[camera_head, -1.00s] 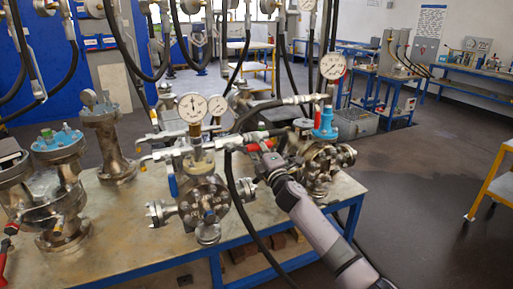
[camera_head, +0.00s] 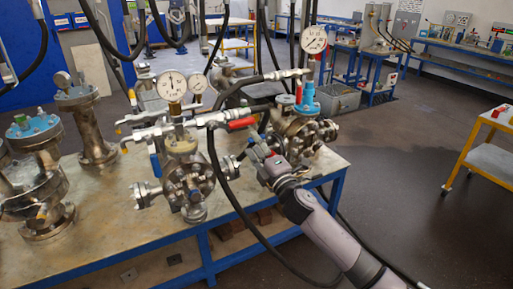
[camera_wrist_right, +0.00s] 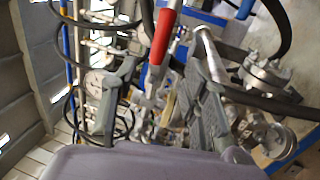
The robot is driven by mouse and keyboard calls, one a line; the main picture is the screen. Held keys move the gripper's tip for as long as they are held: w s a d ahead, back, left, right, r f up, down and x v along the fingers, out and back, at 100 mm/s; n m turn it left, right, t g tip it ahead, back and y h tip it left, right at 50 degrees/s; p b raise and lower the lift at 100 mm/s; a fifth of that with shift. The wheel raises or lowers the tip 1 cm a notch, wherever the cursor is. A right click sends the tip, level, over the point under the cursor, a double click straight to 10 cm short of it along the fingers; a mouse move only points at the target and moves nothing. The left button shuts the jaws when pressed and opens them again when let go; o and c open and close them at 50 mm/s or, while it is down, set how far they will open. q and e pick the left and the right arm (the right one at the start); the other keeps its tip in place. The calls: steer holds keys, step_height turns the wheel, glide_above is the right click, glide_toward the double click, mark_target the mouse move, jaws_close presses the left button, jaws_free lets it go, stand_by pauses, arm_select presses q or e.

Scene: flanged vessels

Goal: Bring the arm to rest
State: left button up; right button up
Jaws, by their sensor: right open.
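My right gripper (camera_head: 256,146) is over the workbench (camera_head: 120,222), between the middle flanged vessel (camera_head: 190,180) and the right flanged vessel (camera_head: 312,132). Its arm comes in from the lower right. In the right wrist view the two fingers of this gripper (camera_wrist_right: 158,82) are spread apart, with nothing held between them. A red valve handle (camera_head: 241,123) lies just beyond the fingers; it also shows in the right wrist view (camera_wrist_right: 162,38), apparently in line with the gap. My left gripper is not in view.
Pressure gauges (camera_head: 171,84) stand on the vessels, and black hoses loop close around my right arm. More vessels (camera_head: 38,150) stand at the left of the bench. A yellow cart (camera_head: 490,160) is at the right. The floor (camera_head: 400,170) between is clear.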

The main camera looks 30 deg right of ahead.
steer(key=shift+s, duration=0.15)
stand_by(0.3)
steer(key=s+d+f+m+g+h, duration=0.1)
steer(key=s+f+m+g, duration=0.15)
steer(key=f, duration=0.95)
steer(key=s+d+f+m+g+h, duration=0.1)
steer(key=f+m+g, duration=0.2)
steer(key=f, duration=1)
steer(key=s+f+m+g, duration=0.2)
steer(key=s+f, duration=0.4)
steer(key=f, duration=0.5)
steer(key=s+f+m+g, duration=0.25)
steer(key=s+f, duration=0.45)
steer(key=f, duration=0.4)
steer(key=s+a+f+m+g, duration=0.1)
steer(key=s+a+f+g, duration=0.1)
steer(key=s+f, duration=0.7)
steer(key=s+a+f+m+g, duration=0.25)
steer(key=s+f, duration=0.35)
steer(key=s, duration=0.4)
steer(key=s+a+f+m+g, duration=0.1)
steer(key=s+a+f+g, duration=0.1)
steer(key=s, duration=0.9)
steer(key=s+a+f+m+g+y, duration=0.1)
steer(key=s+f, duration=0.3)
steer(key=s, duration=0.8)
steer(key=shift+a+f+m+g, duration=0.35)
steer(key=shift+a+f+g, duration=0.05)
steer(key=shift+a+g, duration=0.45)
steer(key=shift+c, duration=0.9)
